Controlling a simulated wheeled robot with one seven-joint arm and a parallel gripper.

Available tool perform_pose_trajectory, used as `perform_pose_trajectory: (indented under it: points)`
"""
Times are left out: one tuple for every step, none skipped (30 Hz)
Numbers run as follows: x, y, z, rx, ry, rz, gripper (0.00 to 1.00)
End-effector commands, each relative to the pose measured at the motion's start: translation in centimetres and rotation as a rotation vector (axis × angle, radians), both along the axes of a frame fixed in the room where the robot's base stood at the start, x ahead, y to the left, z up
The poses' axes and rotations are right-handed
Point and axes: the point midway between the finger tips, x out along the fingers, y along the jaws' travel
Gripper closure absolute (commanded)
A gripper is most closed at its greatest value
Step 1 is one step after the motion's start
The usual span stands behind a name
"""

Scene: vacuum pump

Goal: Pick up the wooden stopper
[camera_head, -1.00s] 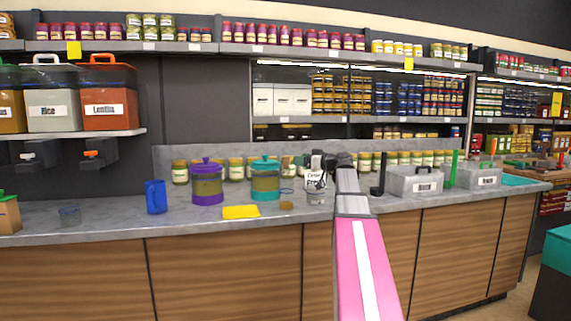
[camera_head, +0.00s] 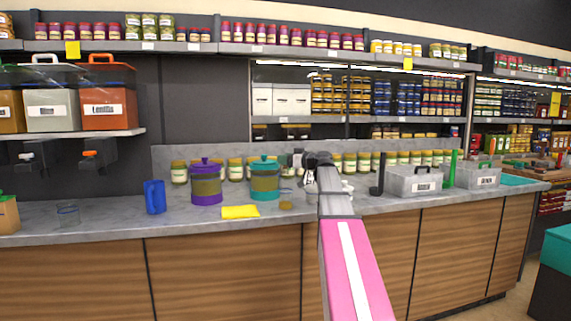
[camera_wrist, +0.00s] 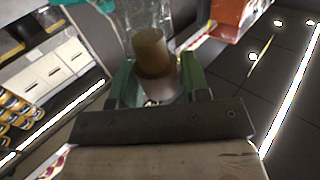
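The wooden stopper (camera_head: 286,205) shows in the head view as a small brown piece on the grey counter, right of the yellow cloth. A clear shape (camera_head: 286,193) appears just above or behind it. In the wrist view a brown cylinder, which looks like the stopper (camera_wrist: 152,52), has its near end between the green fingers of my gripper (camera_wrist: 157,82). A clear vessel (camera_wrist: 125,18) surrounds or lies behind its far end. The fingers stand apart, one on each side; whether they touch it is unclear. In the head view my arm hides the fingers.
Grey boxes (camera_head: 413,183) stand to the right. A row of jars (camera_head: 350,163) lines the back. The front counter strip is clear.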

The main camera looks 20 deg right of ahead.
Motion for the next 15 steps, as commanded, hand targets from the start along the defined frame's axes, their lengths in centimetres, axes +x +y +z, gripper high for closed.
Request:
perform_pose_trajectory:
  points:
    - [-0.01, -0.01, -0.01, 0.000, 0.000, 0.000, 0.74]
    - [-0.01, -0.01, -0.01, 0.000, 0.000, 0.000, 0.84]
    - [-0.01, -0.01, -0.01, 0.000, 0.000, 0.000, 0.88]
    - [-0.01, -0.01, -0.01, 0.000, 0.000, 0.000, 0.88]
    - [-0.01, -0.01, -0.01, 0.000, 0.000, 0.000, 0.88]
    - [-0.01, -0.01, -0.01, 0.000, 0.000, 0.000, 0.88]
    - [-0.01, -0.01, -0.01, 0.000, 0.000, 0.000, 0.88]
    - [-0.01, -0.01, -0.01, 0.000, 0.000, 0.000, 0.88]
    - [-0.01, -0.01, -0.01, 0.000, 0.000, 0.000, 0.88]
    - [-0.01, -0.01, -0.01, 0.000, 0.000, 0.000, 0.88]
    - [-0.01, -0.01, -0.01, 0.000, 0.000, 0.000, 0.88]
    - [-0.01, -0.01, 0.00, 0.000, 0.000, 0.000, 0.88]
    - [-0.01, -0.01, 0.03, 0.000, 0.000, 0.000, 0.88]
    - [-0.01, -0.01, 0.08, 0.000, 0.000, 0.000, 0.88]
    - [0.00, -0.01, 0.18, 0.000, 0.000, 0.000, 0.88]
